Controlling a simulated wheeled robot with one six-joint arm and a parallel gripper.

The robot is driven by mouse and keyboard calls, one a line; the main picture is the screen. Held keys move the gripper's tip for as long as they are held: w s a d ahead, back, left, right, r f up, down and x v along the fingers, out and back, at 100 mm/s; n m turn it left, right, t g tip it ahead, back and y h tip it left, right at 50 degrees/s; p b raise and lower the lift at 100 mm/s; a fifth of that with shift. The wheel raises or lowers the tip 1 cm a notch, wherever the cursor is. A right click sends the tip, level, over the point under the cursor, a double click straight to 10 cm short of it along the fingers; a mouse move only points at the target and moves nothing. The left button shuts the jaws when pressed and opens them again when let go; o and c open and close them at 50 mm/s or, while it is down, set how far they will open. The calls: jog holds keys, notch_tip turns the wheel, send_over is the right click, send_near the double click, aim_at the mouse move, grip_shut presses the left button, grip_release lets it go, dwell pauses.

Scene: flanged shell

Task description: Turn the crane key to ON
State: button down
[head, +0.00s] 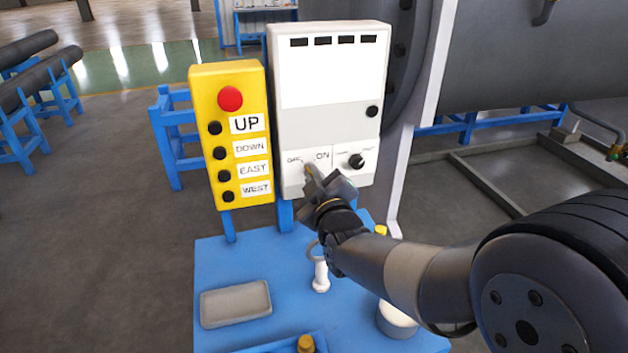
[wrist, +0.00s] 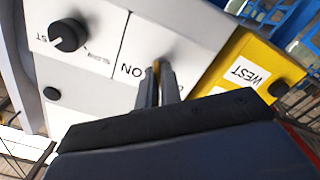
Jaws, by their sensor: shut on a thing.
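The white control box (head: 330,120) stands upright behind the blue bench and carries the labels OFF and ON near its lower left. My gripper (head: 312,172) reaches the box just below these labels. In the wrist view the two fingers of my gripper (wrist: 158,80) are close together against the white panel (wrist: 160,40), next to the ON label. They are shut on a small part between their tips, at the place of the crane key (wrist: 156,64). The key is mostly hidden by the fingers, so its angle cannot be told.
A yellow button box (head: 230,130) with a red button stands left of the white box. The blue bench (head: 225,265) below holds a grey tray (head: 236,304) and a white handled item (head: 321,276).

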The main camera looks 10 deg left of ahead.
jog(key=m+b, duration=1.5)
jog(key=m, duration=0.1)
jog(key=shift+m, duration=0.4)
dwell(0.4)
jog(key=c, duration=1.6)
grip_release()
